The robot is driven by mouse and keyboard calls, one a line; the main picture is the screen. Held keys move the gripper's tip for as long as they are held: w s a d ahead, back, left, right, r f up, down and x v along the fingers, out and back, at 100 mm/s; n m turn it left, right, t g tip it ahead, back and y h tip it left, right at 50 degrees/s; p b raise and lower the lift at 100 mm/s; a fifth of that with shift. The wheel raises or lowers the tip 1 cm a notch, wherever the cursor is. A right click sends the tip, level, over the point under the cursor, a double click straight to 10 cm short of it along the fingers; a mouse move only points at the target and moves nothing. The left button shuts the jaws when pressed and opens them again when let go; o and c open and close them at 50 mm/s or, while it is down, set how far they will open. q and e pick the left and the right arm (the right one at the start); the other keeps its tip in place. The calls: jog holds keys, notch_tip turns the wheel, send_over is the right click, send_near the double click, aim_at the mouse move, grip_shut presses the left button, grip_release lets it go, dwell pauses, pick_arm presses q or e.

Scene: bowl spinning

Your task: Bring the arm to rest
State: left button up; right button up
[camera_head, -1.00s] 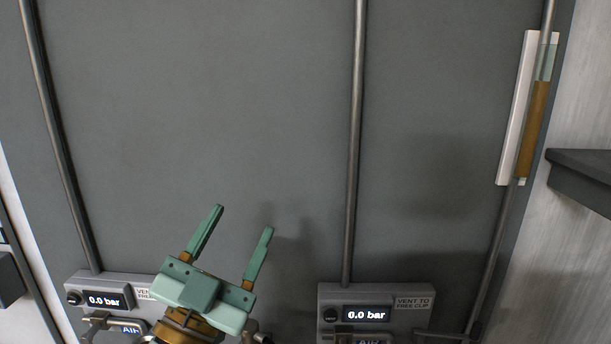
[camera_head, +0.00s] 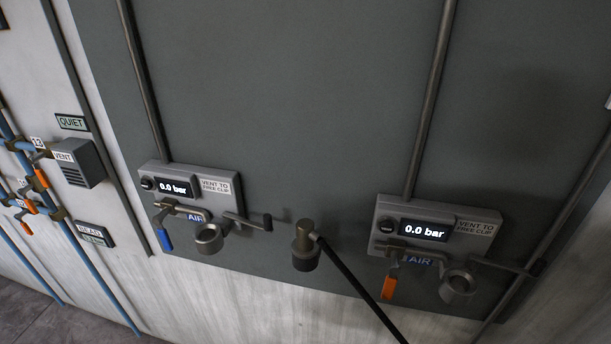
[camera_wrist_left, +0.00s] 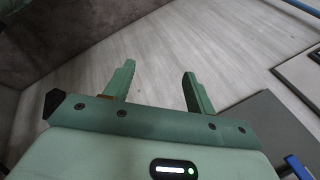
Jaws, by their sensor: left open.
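My left gripper (camera_wrist_left: 157,88) shows in the left wrist view, with its two green fingers apart and nothing between them. Pale wood-like flooring or panelling lies beyond the fingertips. My left gripper is not in the head view now, and my right gripper shows in neither view.
A grey panel (camera_head: 290,90) carries two gauge boxes, the left one (camera_head: 190,182) and the right one (camera_head: 436,230), both reading 0.0 bar. A blue handle (camera_head: 165,240) and an orange handle (camera_head: 388,287) hang below them. Blue pipes (camera_head: 110,285) run at the left.

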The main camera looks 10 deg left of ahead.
pick_arm(q)
jog(key=s+d+f+g+h+b, duration=0.1)
jog(key=s+f, duration=0.2)
jog(key=f, duration=0.4)
jog(key=s+d+f+g+b, duration=0.1)
jog(key=s+f, duration=0.1)
jog(key=f, duration=0.5)
jog(key=s+f+n+g+h+b, duration=0.1)
jog(key=s+f+n+g+b, duration=0.1)
jog(key=s+f, duration=1.6)
jog(key=s+n+b, duration=0.1)
jog(key=s+b, duration=0.1)
jog(key=shift+s+a+f+g+h+b, duration=0.3)
jog(key=shift+s+f+g+b, duration=0.05)
jog(key=shift+s+f+g, duration=0.05)
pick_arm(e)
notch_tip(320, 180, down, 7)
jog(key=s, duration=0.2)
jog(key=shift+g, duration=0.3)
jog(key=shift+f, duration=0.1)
